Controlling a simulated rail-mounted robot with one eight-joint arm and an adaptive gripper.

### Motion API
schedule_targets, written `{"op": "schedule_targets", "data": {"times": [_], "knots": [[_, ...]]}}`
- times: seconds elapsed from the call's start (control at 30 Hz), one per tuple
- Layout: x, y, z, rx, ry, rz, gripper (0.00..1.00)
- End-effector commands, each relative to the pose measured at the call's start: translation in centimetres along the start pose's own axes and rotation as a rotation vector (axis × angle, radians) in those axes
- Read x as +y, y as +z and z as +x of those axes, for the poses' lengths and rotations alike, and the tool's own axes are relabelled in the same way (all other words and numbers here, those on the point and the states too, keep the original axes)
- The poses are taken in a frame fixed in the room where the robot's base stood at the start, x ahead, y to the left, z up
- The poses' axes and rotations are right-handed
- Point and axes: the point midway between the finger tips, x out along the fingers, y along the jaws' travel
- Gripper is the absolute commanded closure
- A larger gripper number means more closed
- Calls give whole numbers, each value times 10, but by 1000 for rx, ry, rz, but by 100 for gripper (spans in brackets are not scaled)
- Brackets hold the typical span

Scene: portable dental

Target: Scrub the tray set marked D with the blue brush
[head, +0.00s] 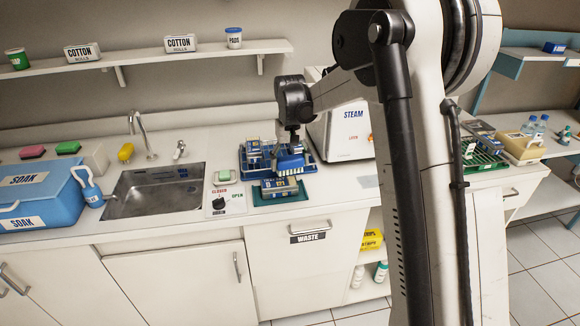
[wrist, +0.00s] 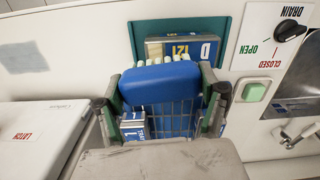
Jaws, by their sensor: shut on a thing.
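My gripper (head: 291,146) is shut on the blue brush (head: 291,162), and its two fingers flank the blue brush back (wrist: 160,84) in the wrist view. White bristles show along the brush's far edge. The tray set marked D (head: 279,188) is a metal-coloured case with a blue label, lying on a dark green mat (head: 259,196) near the counter's front edge. In the wrist view the tray set (wrist: 183,44) lies just beyond the bristles, its lower part hidden by the brush. I cannot tell whether the bristles touch it.
Behind it, a blue tray (head: 246,170) holds a wire basket (wrist: 178,120) and other labelled sets. A white STEAM unit (head: 345,135) stands to the right. A drain switch panel (head: 225,201) and the sink (head: 155,190) lie to the left.

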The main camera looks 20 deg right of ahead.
Motion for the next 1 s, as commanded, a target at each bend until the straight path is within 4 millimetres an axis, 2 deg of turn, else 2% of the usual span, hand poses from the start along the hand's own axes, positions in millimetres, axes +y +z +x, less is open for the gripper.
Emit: {"op": "schedule_targets", "data": {"times": [0.43,1.0], "knots": [[0,0,-40,0,0,0,61],[0,0,-42,0,0,0,61]]}}
